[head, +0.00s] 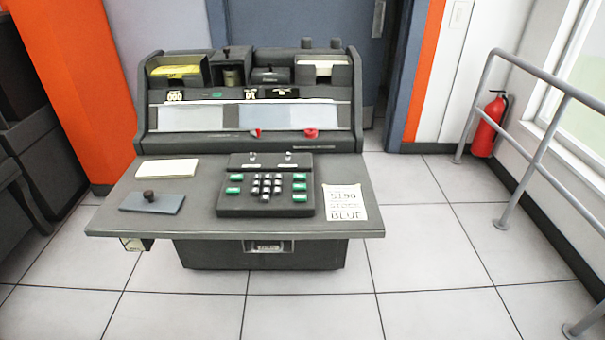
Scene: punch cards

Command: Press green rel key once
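A dark keypad block (228,207) sits in the middle of the grey console desk (110,215). It has light grey keys in the centre and green keys on both sides. On the right are an upper green key (299,177), a middle one (299,187) and a lower one (299,198). On the left are an upper green key (236,177) and a lower one (233,190). Labels on the keys are too small to read, so I cannot tell which is the rel key. Neither of my grippers is in view.
A paper note (345,203) lies right of the keypad. A white card stack (167,169) and a blue-grey plate with a dark knob (151,203) lie left. Red knobs (311,134) sit on the upright panel. A grey railing (540,150) stands right; floor in front is clear.

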